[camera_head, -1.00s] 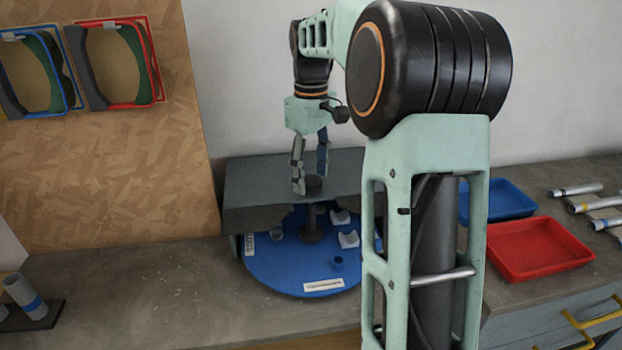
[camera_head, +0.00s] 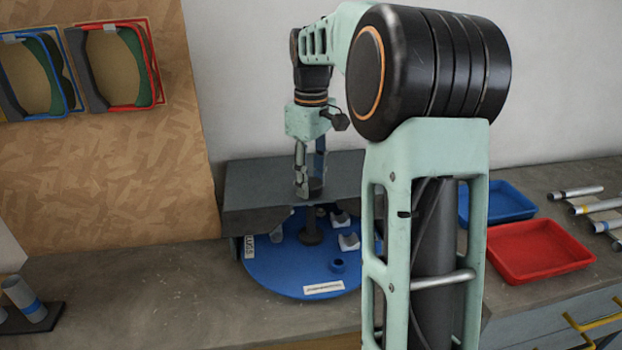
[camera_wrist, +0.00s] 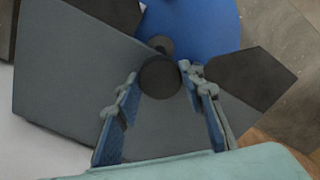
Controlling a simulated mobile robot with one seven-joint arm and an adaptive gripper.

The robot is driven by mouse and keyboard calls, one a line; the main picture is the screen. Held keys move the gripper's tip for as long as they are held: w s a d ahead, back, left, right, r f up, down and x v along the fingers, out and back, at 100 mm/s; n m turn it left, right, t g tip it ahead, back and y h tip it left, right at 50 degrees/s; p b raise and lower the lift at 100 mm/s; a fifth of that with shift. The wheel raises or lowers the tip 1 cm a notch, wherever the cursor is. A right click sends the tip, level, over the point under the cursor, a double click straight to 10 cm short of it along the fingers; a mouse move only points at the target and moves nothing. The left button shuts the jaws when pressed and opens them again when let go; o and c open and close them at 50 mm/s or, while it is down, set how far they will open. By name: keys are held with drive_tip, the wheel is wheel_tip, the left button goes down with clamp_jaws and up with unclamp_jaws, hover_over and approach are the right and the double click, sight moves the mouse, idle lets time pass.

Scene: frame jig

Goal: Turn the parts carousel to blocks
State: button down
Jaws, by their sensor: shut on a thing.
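The parts carousel is a round blue disc (camera_head: 275,272) on the bench, partly under a grey cover (camera_head: 255,190). Small white blocks (camera_head: 348,242) and a blue ring-shaped part (camera_head: 338,266) sit on it, with white labels near its rim. A dark round knob (camera_head: 316,186) tops its central post. My gripper (camera_head: 309,190) points down with its fingers at the knob, shut on it. The wrist view shows the knob (camera_wrist: 160,76) between the fingertips, with the blue disc (camera_wrist: 200,25) beyond. My arm hides the disc's right edge.
A blue tray (camera_head: 500,201) and a red tray (camera_head: 540,250) stand to the right, with several metal tubes (camera_head: 590,208) beyond. A board with framed holders (camera_head: 120,65) stands at the left.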

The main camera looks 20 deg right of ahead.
drive_tip(key=shift+r+m+p, duration=0.1)
drive_tip(key=shift+m+p, duration=0.25)
drive_tip(key=shift+m, duration=0.25)
drive_tip(key=shift+m+p, duration=0.8)
drive_tip(key=shift+m, duration=0.6)
drive_tip(key=shift+m+p, duration=1.05)
drive_tip(key=shift+m, duration=1.35)
drive_tip(key=shift+m+p, duration=0.8)
drive_tip(key=shift+m, duration=1.5)
drive_tip(key=shift+m+p, duration=0.6)
drive_tip(key=shift+m, duration=1.8)
drive_tip(key=c, duration=1.3)
unclamp_jaws()
drive_tip(key=shift+o, duration=0.2)
